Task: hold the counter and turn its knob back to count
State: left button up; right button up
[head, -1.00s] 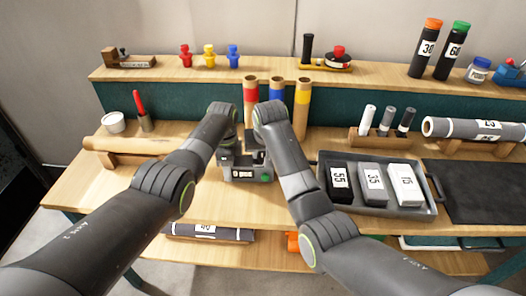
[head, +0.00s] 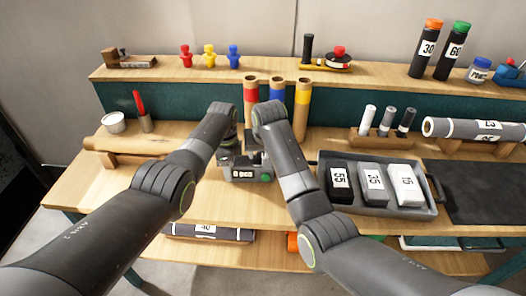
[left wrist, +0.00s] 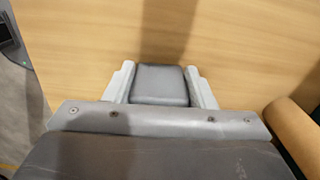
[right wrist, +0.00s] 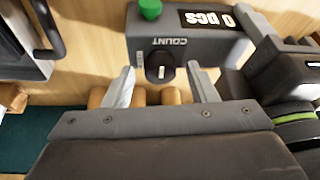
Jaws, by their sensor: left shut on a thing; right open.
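The counter (head: 244,174) is a grey box on the table's front middle, with a display that reads "0 pcs" and a green button (right wrist: 150,9). In the right wrist view its dark round knob (right wrist: 160,66) sits beside the word COUNT, with a white mark on it. My left gripper (left wrist: 160,76) is shut on a dark grey block of the counter, which shows between its fingers. My right gripper (right wrist: 161,78) is open, with one finger on each side of the knob and gaps between. In the head view my arms hide much of both grippers.
A grey tray (head: 432,208) with labelled blocks stands close to the right of the counter. Upright tubes with red, blue and yellow bands (head: 302,95) stand behind the grippers. A brown roll (head: 128,146) lies at left. The table front left of the counter is clear.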

jog(key=shift+r, duration=0.1)
jog(key=v, duration=1.1)
jog(key=shift+r, duration=0.4)
jog(key=shift+s, duration=0.1)
pick_arm(q)
jog(key=o, duration=1.2)
